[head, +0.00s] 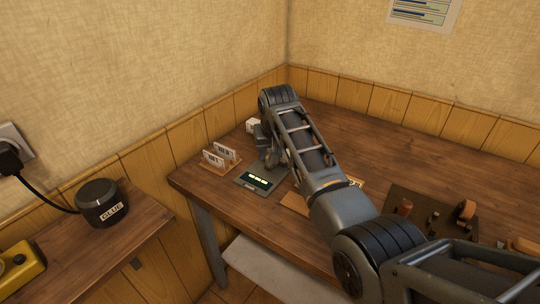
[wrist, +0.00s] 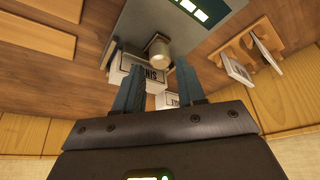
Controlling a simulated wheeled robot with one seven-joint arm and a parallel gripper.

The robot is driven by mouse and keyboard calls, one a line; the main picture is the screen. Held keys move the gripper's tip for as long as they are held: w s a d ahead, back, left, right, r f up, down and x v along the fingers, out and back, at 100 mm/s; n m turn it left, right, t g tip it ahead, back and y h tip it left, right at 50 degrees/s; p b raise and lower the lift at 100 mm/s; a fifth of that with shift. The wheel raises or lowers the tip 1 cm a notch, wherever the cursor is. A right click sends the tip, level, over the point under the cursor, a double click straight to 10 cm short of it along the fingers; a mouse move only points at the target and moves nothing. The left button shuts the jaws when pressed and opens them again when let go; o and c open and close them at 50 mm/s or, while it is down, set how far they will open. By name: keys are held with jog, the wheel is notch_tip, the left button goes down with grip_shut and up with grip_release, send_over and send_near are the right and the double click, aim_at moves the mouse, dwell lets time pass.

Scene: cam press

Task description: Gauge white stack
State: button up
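My gripper (wrist: 157,85) points down over the back left of the table, its two dark fingers spread apart. In the head view my gripper (head: 268,156) is largely hidden by its own arm. A white box with partly covered black lettering (wrist: 150,78) shows beyond and between the fingers, overlapped by the left one; nothing looks clamped. A second white lettered box (wrist: 166,101) shows nearer the palm. A pale round post (wrist: 159,50) stands by the dark gauge with a lit display (wrist: 190,10); the gauge also shows in the head view (head: 251,186). I cannot make out a white stack.
A wooden holder with white cards (head: 220,158) stands left of the gauge; it shows in the wrist view (wrist: 245,62). A white block (head: 253,125) sits near the wall. A dark board with brown parts (head: 432,218) lies right. A black canister (head: 102,203) stands on the side bench.

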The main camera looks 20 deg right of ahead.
jog(key=shift+v, duration=2.1)
jog(key=shift+s+f, duration=0.1)
